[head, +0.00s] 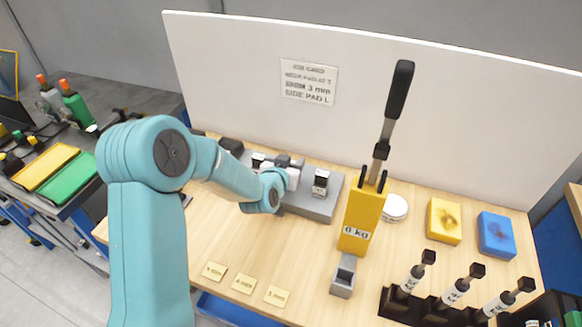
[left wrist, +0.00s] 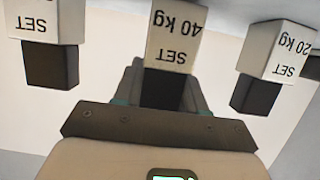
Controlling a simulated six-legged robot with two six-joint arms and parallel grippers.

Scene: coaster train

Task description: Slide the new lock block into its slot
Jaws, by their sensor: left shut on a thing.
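My left gripper (head: 287,164) reaches over a long grey base (head: 310,205) at the back of the wooden table. In the left wrist view its jaws (left wrist: 162,90) are shut on the dark end of a pale block (left wrist: 177,38) marked "SET 40 kg", seen upside down. A block marked "SET" (left wrist: 48,22) and one marked "SET 20 kg" (left wrist: 277,50) stand on either side, apart from the jaws. One dark-topped block (head: 320,183) shows right of the gripper in the head view. I cannot tell which piece is the lock block or where its slot is. My right gripper is not in view.
A yellow gauge (head: 361,220) marked "0 kg", with a tall black-handled lever, stands right of the base. A small grey holder (head: 343,276) is in front. A white panel (head: 440,110) closes the back.

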